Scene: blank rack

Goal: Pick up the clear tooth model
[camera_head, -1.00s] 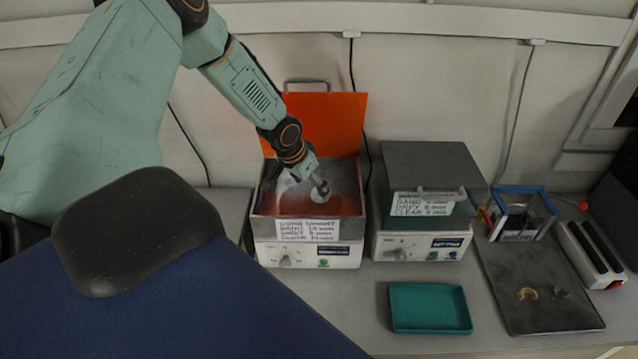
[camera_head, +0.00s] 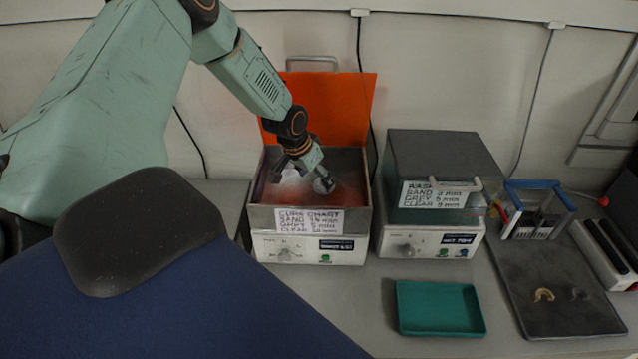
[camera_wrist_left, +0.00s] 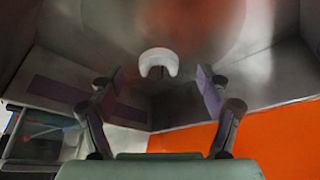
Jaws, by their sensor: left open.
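The pale, arch-shaped clear tooth model (camera_wrist_left: 158,61) lies on the floor of the metal cure box in the left wrist view. My left gripper (camera_wrist_left: 158,82) is open above it, with one finger to each side in the picture and the model just beyond the fingertips, untouched. In the head view the left gripper (camera_head: 303,177) reaches down into the open cure box (camera_head: 266,218). A whitish patch shows between its fingers there, too unclear to name. My right gripper is not in view.
The box's orange lid (camera_head: 346,100) stands open behind the arm. A closed wash unit (camera_head: 440,152) is to the right. A green tray (camera_head: 440,308) stands in front. A dark mat (camera_head: 555,315) bears a sand-coloured model (camera_head: 544,295) and a grey one (camera_head: 579,294).

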